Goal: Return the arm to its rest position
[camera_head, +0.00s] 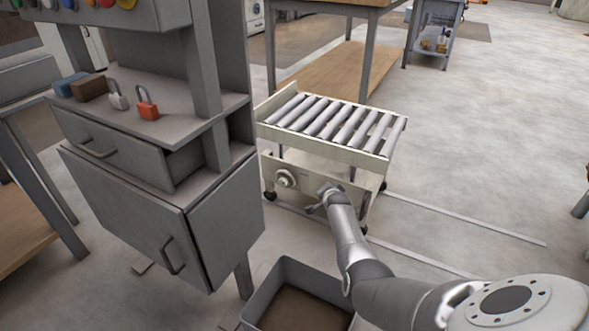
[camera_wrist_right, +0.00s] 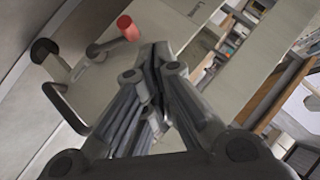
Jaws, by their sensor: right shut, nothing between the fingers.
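My right arm (camera_head: 350,250) comes in from the lower right and stretches forward toward the roller cart (camera_head: 330,155). My right gripper (camera_head: 323,196) is in front of the cart's near side panel, close to a round knob (camera_head: 285,178); I cannot tell whether it touches the cart. In the right wrist view the gripper (camera_wrist_right: 157,55) has its fingers together with nothing between them. A short rod with a red end (camera_wrist_right: 128,28) and a bent dark handle (camera_wrist_right: 62,95) lie just beyond the fingers. My left gripper is not in view.
A grey cabinet (camera_head: 115,215) with drawer and door stands at left, with padlocks (camera_head: 148,102) on its shelf. An open bin (camera_head: 287,267) is on the floor below my arm.

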